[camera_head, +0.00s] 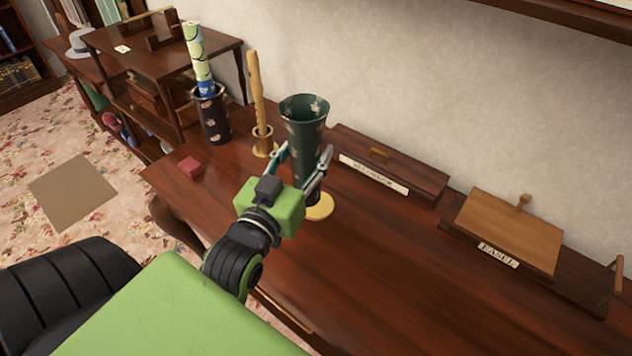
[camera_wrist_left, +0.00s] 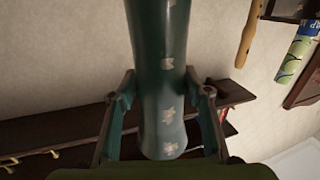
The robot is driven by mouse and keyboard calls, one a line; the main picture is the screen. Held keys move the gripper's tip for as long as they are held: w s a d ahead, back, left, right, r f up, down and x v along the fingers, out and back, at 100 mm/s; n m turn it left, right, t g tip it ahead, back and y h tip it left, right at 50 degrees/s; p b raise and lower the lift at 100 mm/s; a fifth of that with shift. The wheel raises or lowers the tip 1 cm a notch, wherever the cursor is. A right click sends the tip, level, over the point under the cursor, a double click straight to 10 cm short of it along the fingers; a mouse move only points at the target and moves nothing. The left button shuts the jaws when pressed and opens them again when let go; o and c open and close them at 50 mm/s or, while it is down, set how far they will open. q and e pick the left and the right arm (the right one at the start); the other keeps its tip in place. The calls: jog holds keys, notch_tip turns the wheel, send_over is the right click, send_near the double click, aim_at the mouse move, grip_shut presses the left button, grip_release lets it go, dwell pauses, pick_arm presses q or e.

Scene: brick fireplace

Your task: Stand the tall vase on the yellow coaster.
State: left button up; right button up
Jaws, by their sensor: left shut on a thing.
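The tall vase (camera_head: 303,118) is dark green with pale flower marks and a flared open rim. It looks upright. My left gripper (camera_head: 304,164) is shut on it, with one finger on each side of its lower body. The yellow coaster (camera_head: 322,212) lies on the table, partly hidden by the vase and a finger. The vase's foot appears over the coaster; I cannot tell whether it touches. The left wrist view shows the vase (camera_wrist_left: 163,75) between both fingers of my left gripper (camera_wrist_left: 163,105). My right gripper is not in view.
A wooden holder (camera_head: 262,140) and a dark container (camera_head: 213,118) with a rolled item stand left of the vase. A red block (camera_head: 190,166) lies near the left edge. A labelled wooden box (camera_head: 390,165) is close on the right. The table front (camera_head: 400,270) is clear.

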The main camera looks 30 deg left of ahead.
pick_arm(q)
jog(key=w+a+f+b, duration=0.1)
jog(key=w+f, duration=0.5)
jog(key=f, duration=0.3)
jog(key=shift+a+f, duration=0.2)
jog(key=shift+a, duration=0.1)
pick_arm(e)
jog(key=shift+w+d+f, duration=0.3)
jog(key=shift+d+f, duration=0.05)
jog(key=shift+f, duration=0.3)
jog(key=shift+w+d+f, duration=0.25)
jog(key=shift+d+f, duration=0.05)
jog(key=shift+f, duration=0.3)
pick_arm(q)
jog(key=shift+f, duration=0.15)
jog(key=o, duration=1.3)
jog(key=shift+o, duration=0.2)
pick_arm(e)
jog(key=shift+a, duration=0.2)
